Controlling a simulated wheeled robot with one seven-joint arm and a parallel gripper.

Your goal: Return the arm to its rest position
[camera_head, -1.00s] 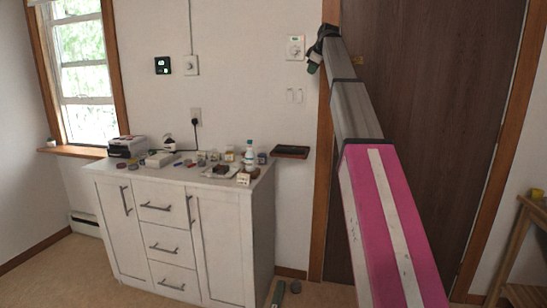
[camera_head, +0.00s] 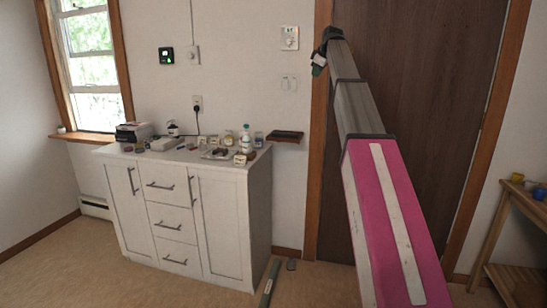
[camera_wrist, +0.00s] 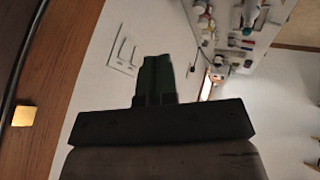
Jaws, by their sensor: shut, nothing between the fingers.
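My gripper (camera_head: 318,64) is at the far end of my raised pink and grey arm, in front of the door frame in the head view. In the wrist view its dark green fingers (camera_wrist: 154,76) are together, with nothing between them. The gripper is held high, well above the cabinet top and to its right. It appears apart from everything around it, though its exact distance to the wall is hard to tell.
A white cabinet (camera_head: 222,228) with several small bottles and boxes on top stands against the wall. A small dark shelf (camera_head: 286,135) is right of it. A brown door (camera_head: 420,100) is behind my arm. A wooden rack (camera_head: 515,230) stands at right. A green object (camera_head: 268,284) lies on the floor.

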